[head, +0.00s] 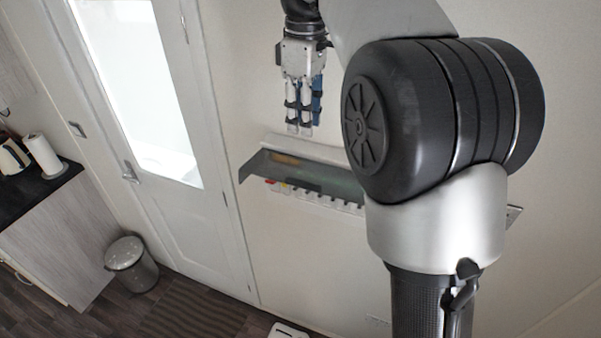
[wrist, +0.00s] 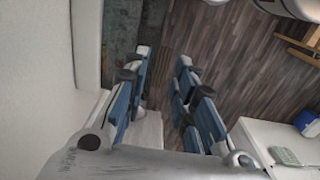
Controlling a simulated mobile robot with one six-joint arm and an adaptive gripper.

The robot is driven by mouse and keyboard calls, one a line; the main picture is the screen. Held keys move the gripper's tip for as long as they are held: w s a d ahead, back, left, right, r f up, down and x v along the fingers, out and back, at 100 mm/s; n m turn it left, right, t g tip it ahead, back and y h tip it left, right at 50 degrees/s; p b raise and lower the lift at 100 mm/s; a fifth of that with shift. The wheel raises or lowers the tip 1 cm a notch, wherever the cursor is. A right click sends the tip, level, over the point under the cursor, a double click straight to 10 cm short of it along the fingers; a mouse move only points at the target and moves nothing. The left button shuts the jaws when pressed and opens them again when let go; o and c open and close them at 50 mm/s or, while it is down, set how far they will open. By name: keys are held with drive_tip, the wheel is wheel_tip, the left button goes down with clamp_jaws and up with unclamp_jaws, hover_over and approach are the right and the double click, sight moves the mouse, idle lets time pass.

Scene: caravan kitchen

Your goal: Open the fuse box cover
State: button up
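The fuse box (head: 320,150) is mounted on the wall below my gripper, with a white housing. Its dark see-through cover (head: 252,166) stands out from the wall in a raised, tilted position. A row of white switches (head: 315,198) shows below the cover's lower edge. The right end of the box is hidden behind my arm. My gripper (head: 299,130) points down just above the box. In the wrist view its fingers are apart with nothing clearly held between them. A dark see-through panel, likely the cover (wrist: 121,35), shows there beyond the left finger, beside the wall.
A white door (head: 185,215) with a glass pane is left of the box. A bin (head: 131,264) stands on the floor beside a counter (head: 50,195) with a paper roll (head: 43,156). The wall right of the door is mostly bare.

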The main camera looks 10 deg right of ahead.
sight(303, 181)
wheel_tip(303, 181, down, 16)
drive_tip(key=shift+r+b, duration=0.15)
drive_tip(key=shift+b, duration=0.15)
clamp_jaws()
idle(0.8)
